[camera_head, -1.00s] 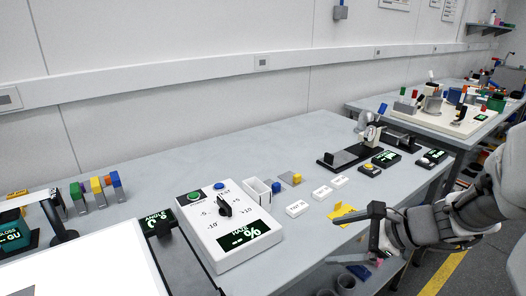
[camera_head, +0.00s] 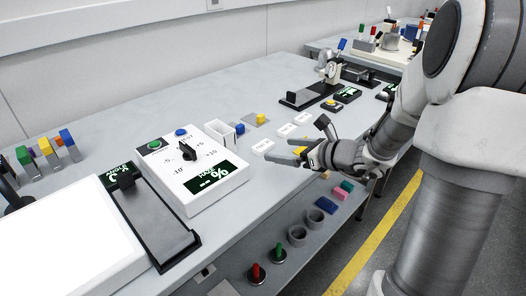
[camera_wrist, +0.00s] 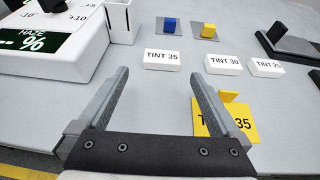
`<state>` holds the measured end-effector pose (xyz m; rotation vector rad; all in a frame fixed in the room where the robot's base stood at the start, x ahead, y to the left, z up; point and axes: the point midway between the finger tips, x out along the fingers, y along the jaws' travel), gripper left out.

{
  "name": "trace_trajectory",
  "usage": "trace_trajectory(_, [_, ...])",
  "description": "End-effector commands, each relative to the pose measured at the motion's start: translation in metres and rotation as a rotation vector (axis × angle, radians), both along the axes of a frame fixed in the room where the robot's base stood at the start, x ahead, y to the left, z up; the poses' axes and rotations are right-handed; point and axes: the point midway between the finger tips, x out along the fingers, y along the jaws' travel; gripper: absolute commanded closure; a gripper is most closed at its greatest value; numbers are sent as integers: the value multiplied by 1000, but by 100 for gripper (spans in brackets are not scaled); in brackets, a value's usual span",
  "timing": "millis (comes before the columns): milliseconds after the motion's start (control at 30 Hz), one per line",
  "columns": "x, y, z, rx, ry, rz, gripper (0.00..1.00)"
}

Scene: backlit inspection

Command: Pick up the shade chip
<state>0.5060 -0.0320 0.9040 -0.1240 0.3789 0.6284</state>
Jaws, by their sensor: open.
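The yellow plate with a raised tab (camera_wrist: 239,133), which I take as the shade chip, lies near the front edge of the bench. Its label ends in "35", and my right finger hides part of it in the wrist view. In the head view a bit of yellow (camera_head: 300,150) shows at my gripper. My gripper (camera_wrist: 160,76) is open and empty. Its fingers extend over the bench, and the chip lies to the right of the gap between them. I cannot tell the height between finger and chip.
White blocks marked TINT 35 (camera_wrist: 162,60), TINT 30 (camera_wrist: 223,65) and TINT 25 (camera_wrist: 267,68) stand behind the chip. The white haze meter (camera_head: 193,168) is at left, with an open white box (camera_head: 219,134) beside it. A lower shelf holds cups and coloured blocks.

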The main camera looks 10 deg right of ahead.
Motion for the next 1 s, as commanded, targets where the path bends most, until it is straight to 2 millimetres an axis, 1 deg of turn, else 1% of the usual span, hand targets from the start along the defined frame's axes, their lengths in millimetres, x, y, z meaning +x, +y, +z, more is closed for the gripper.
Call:
trace_trajectory(33, [4, 3, -3, -1, 0, 1, 0])
trace_trajectory(267, [13, 9, -7, 0, 0, 1, 0])
trace_trajectory(500, [40, 27, -20, 1, 1, 3, 0])
trace_trajectory(600, [48, 32, -22, 0, 1, 1, 0])
trace_trajectory(800, [49, 32, -21, -1, 1, 0, 0])
trace_trajectory(833, [49, 32, -21, -1, 1, 0, 2])
trace_trajectory(867, [49, 32, -21, -1, 1, 0, 7])
trace_trajectory(1000, [49, 32, -21, -1, 0, 0, 32])
